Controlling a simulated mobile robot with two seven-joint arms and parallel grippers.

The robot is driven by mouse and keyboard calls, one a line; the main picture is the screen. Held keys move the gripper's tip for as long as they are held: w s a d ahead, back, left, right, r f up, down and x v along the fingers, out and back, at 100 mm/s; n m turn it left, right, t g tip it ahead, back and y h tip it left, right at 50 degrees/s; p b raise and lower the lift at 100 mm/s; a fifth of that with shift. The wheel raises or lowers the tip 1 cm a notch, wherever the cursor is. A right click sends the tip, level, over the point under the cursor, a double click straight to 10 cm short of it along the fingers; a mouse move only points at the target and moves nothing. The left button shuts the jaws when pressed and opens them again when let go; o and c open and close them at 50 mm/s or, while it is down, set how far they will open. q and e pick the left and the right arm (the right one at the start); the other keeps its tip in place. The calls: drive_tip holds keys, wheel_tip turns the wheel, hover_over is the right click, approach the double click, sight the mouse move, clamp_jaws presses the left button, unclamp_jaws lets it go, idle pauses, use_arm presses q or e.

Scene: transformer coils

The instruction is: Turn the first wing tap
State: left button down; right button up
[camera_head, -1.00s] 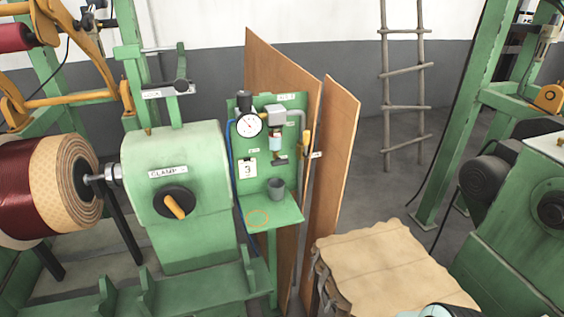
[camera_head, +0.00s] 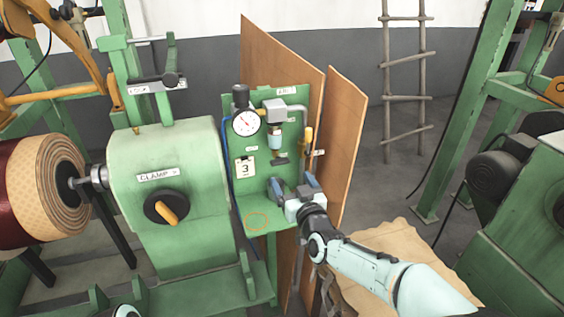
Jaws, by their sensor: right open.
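The green panel (camera_head: 268,102) carries a round gauge (camera_head: 246,122), a clear-bowled unit (camera_head: 275,142) and a dark wing-shaped handle (camera_head: 281,160) below that unit. A yellow-handled part (camera_head: 307,137) sits at the panel's right edge. I cannot tell which of these is the first wing tap. My right gripper (camera_head: 292,185) is open in front of the panel, just below the dark handle and over the small shelf (camera_head: 258,228). It appears apart from the handle. The grey cup on the shelf is hidden behind the gripper.
A green machine with a CLAMP label (camera_head: 158,177) and an orange-handled knob (camera_head: 166,207) stands left of the panel. Brown boards (camera_head: 345,120) stand behind and right. A brown sheet-topped stack (camera_head: 400,240) lies under my right arm. A ladder (camera_head: 405,97) leans at the back.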

sight(281, 164)
drive_tip(key=p+x, duration=0.3)
drive_tip(key=x, duration=0.5)
drive_tip(key=shift+w+a+f, duration=0.1)
drive_tip(key=shift+w, duration=0.3)
use_arm(q)
drive_tip(key=w+r, duration=0.1)
drive_tip(key=r, duration=0.1)
drive_tip(key=w+r, duration=0.1)
drive_tip(key=r, duration=0.1)
drive_tip(key=shift+w+r, duration=0.1)
drive_tip(key=shift+w, duration=0.1)
use_arm(e)
drive_tip(key=c, duration=1.1)
